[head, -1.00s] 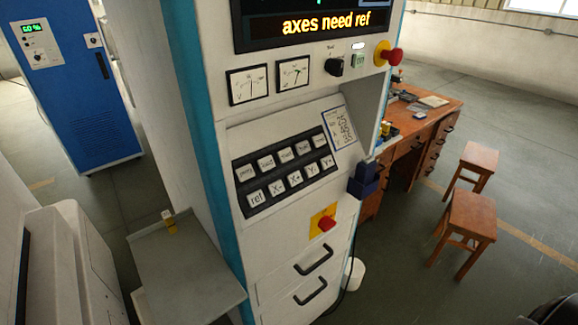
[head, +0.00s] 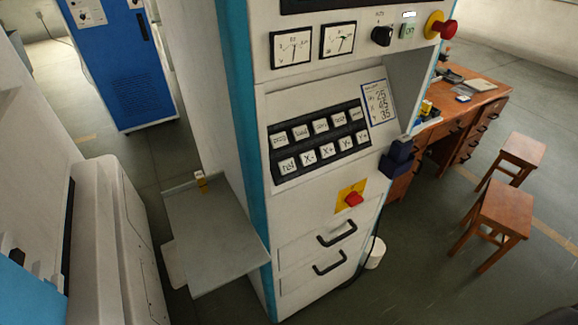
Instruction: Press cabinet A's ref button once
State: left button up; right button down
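A tall white cabinet (head: 240,150) with teal edges stands in the middle of the head view; no letter naming it shows. Its sloped front carries a black keypad (head: 319,141) with two rows of white buttons. The ref button (head: 287,165) is at the left end of the lower row, beside the X- button (head: 309,158). Nothing touches the keypad. The display above is almost wholly cut off by the top of the picture. Neither of my grippers is in view.
A red knob (head: 353,199) on a yellow plate sits below the keypad, and a red mushroom button (head: 447,29) is at upper right. A grey shelf (head: 215,245) juts out at left. Stools (head: 495,222) and a wooden desk (head: 480,105) stand right.

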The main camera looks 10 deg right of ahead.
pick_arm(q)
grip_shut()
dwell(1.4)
